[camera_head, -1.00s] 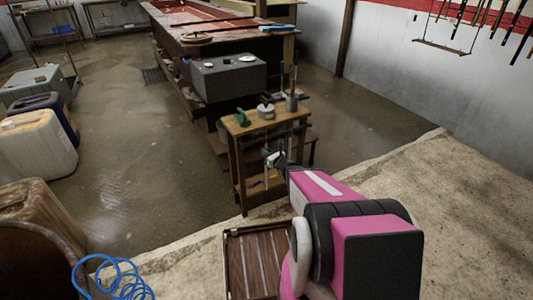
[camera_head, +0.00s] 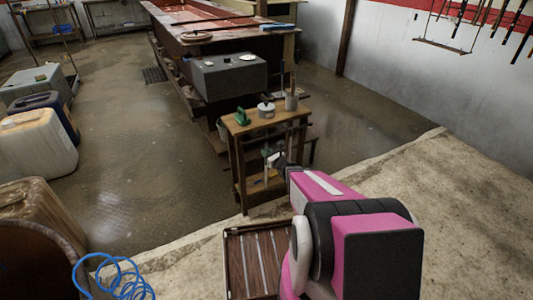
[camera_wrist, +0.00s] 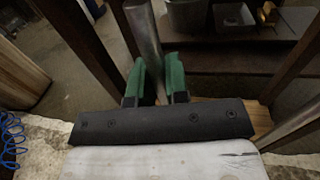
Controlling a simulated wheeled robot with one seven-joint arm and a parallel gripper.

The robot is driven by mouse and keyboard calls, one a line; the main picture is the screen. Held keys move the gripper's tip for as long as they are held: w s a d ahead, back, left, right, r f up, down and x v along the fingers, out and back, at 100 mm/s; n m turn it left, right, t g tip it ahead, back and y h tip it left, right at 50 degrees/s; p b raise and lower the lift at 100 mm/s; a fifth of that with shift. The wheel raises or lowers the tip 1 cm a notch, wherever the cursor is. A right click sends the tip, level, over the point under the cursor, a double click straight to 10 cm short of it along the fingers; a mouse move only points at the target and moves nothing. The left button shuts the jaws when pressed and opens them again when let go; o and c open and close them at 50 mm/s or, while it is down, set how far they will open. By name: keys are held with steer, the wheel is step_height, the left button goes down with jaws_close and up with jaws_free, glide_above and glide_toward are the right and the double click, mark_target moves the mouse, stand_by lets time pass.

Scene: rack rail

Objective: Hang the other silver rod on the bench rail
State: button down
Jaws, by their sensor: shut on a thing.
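A silver rod (camera_wrist: 146,38) stands between the green fingertips of my gripper (camera_wrist: 158,82) in the wrist view. My gripper is shut on it, and the rod reaches up past the top of that picture. In the head view my gripper (camera_head: 273,159) is small and partly hidden by my arm, at the front of a small wooden bench (camera_head: 236,160). I cannot clearly make out the bench rail or whether the rod touches it. Another silver bar (camera_wrist: 291,127) slants at the right edge of the wrist view; I cannot tell what it belongs to.
A green item (camera_head: 242,118), a pale pot (camera_head: 266,110) and a grey holder (camera_head: 292,101) stand on the bench top. A slatted wooden tray (camera_head: 232,270) lies in front, beside my arm. A dark grey box (camera_head: 229,75) stands behind.

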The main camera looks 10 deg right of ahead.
steer(key=shift+f, duration=0.65)
